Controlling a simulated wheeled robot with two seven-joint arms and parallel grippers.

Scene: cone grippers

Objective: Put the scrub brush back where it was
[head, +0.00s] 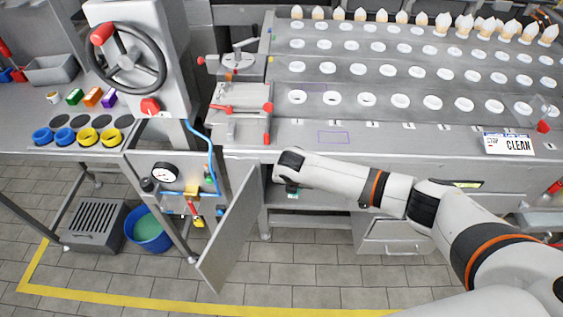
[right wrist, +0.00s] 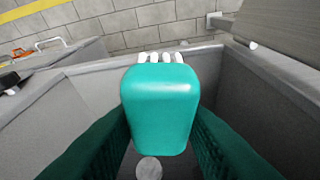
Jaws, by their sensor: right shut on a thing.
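The scrub brush (right wrist: 160,105) has a teal body with short white bristles showing at its far end in the right wrist view. My right gripper (right wrist: 161,130) is shut on it, with a dark green finger on each side. In the head view my right gripper (head: 291,189) reaches down at the front edge of the counter, beside an open grey door (head: 230,235). There the brush is mostly hidden by my wrist. In the wrist view the brush is held over or inside a grey-walled compartment (right wrist: 95,90); whether it touches the bottom I cannot tell. My left gripper is out of view.
A small whitish round thing (right wrist: 148,169) lies below the brush. The counter (head: 400,140) above carries rows of white rings, cones and a CLEAN sign (head: 508,144). A drawer (head: 392,246) is right of the compartment. A blue bucket (head: 148,232) stands on the floor at left.

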